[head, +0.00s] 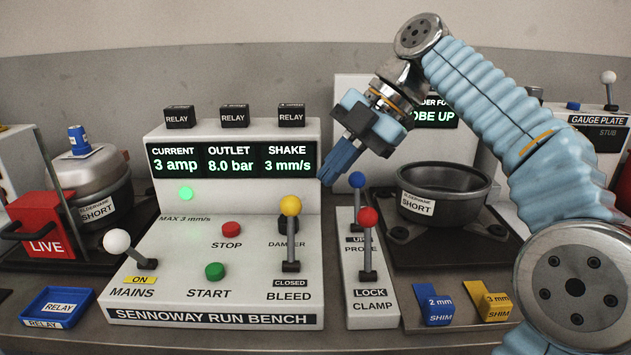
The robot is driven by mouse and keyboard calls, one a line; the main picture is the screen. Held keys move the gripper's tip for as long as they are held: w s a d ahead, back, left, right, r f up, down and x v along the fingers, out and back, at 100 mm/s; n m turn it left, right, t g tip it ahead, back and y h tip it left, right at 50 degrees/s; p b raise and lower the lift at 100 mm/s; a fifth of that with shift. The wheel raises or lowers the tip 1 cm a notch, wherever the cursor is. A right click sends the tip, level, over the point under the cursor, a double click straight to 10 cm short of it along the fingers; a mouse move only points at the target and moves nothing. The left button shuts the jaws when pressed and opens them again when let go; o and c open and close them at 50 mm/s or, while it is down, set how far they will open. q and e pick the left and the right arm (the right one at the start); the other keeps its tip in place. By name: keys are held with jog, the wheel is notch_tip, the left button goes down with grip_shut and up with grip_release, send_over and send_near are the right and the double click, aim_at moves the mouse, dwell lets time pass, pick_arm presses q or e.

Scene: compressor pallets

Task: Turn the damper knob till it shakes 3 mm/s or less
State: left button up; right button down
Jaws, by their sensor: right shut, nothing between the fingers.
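The damper knob (283,224) is a dark knob on the sloped panel of the run bench (160,240). The yellow-topped bleed lever (291,207) stands in front of it and hides much of it, so I cannot tell its angle. The SHAKE display (287,162) reads 3 mm/s, beside CURRENT 3 amp and OUTLET 8.0 bar. A round green light (186,194) glows above the words MAX 3 mm/s. My right gripper (334,174) is shut and empty, up and to the right of the damper knob and apart from it. My left gripper is out of view.
The blue-topped probe lever (357,181) and red-topped clamp lever (368,218) stand upright just right of the bench. A dark pot (447,188) sits further right. The white-topped mains lever (117,242) leans left. Blue (432,307) and yellow (489,307) shims lie in front.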

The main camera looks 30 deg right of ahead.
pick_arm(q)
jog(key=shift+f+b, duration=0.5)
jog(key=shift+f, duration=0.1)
pick_arm(e)
jog(key=x, duration=0.8)
jog(key=shift+w+a+f, duration=0.1)
jog(key=shift+f, duration=0.05)
